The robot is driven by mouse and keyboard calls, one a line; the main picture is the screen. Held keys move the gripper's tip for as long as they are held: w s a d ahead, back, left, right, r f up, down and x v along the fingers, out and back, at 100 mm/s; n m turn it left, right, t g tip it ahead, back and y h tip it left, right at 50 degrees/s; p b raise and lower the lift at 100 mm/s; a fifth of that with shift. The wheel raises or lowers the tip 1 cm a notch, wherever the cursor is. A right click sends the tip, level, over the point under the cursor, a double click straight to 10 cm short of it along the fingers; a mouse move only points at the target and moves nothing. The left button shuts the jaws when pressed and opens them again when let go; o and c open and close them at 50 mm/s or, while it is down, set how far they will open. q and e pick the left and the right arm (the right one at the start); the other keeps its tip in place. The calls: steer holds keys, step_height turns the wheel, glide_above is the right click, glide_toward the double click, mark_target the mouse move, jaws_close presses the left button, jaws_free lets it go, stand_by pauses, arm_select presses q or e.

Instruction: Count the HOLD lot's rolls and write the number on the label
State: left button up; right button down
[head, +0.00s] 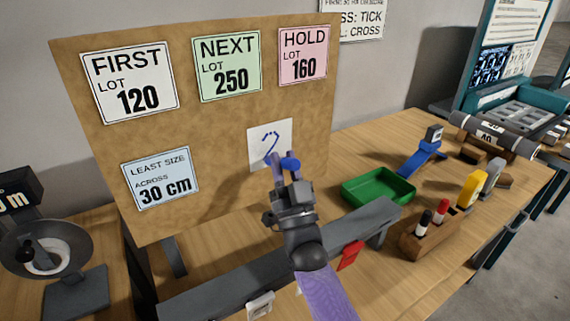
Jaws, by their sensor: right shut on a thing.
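A white label (257,133) is on the brown board (225,150), with blue pen strokes on it that look like a 2, partly blocked at the bottom. My right gripper (284,170) is in front of the label's lower edge, shut on a blue pen (291,164). I cannot tell whether the tip touches the label. Grey rolls (492,134) lie on a wooden stand at the far right; one bears a number like 40. My left gripper is not in view.
A wooden pen block (432,240) holds black and red pens. A green tray (378,187) and a blue device (412,158) stand on the bench. A grey rail (240,272) runs before the board. A round-dished scale stands left.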

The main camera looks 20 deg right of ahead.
steer(key=shift+w, duration=0.1)
steer(key=shift+d, duration=0.1)
stand_by(0.3)
steer(key=shift+d, duration=0.3)
steer(key=shift+w+d, duration=0.1)
steer(key=shift+d, duration=0.2)
stand_by(0.3)
steer(key=shift+d, duration=0.2)
steer(key=shift+d, duration=0.2)
steer(key=shift+d, duration=0.1)
steer(key=shift+w+d+b, duration=0.1)
steer(key=shift+d+b, duration=0.15)
steer(key=shift+b, duration=0.05)
